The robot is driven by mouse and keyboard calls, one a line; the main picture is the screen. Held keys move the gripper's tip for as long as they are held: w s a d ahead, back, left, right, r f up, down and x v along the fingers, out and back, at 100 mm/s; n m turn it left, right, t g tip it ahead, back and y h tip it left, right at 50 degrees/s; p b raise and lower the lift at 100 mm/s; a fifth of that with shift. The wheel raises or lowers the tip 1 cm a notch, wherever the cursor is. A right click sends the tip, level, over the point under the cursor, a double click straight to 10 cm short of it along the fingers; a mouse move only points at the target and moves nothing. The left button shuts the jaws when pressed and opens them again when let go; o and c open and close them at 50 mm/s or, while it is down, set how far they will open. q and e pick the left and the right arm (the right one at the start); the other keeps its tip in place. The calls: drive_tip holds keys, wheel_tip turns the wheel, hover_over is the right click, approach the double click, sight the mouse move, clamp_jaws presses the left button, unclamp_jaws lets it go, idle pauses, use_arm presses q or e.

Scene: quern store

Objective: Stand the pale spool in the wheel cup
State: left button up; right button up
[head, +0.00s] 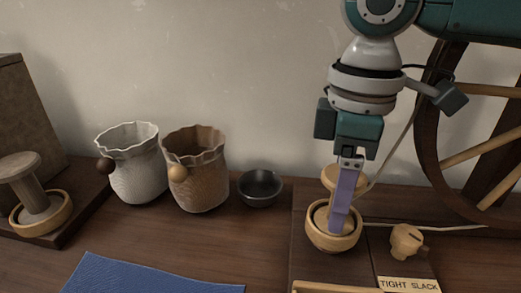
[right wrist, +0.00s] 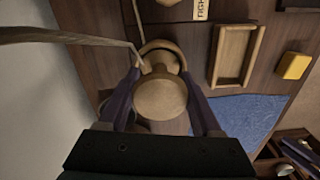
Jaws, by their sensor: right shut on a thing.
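The pale spool (head: 329,179) is upright at the wooden wheel cup (head: 334,240) on the wheel's base. Its lower flange is within the cup's rim; I cannot tell whether it rests on the bottom. My right gripper (head: 341,215) points down and is shut on the spool, its purple fingers partly hiding it. In the right wrist view the spool's round top (right wrist: 160,97) lies between the two fingers (right wrist: 160,85), with the cup's rim (right wrist: 163,44) beyond. A pale thread runs past the spool towards the wheel. My left gripper is not in view.
A spinning wheel (head: 431,140) stands at the right, with a wooden knob (head: 406,241) and a TIGHT SLACK label (head: 409,285) in front. A greyer spool (head: 36,198) stands in another cup at far left. Two fluted pots (head: 134,180) (head: 200,190) and a dark bowl (head: 260,188) stand between. A blue cloth (head: 150,275) lies in front.

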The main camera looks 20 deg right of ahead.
drive_tip(key=shift+f, duration=0.15)
drive_tip(key=o, duration=1.4)
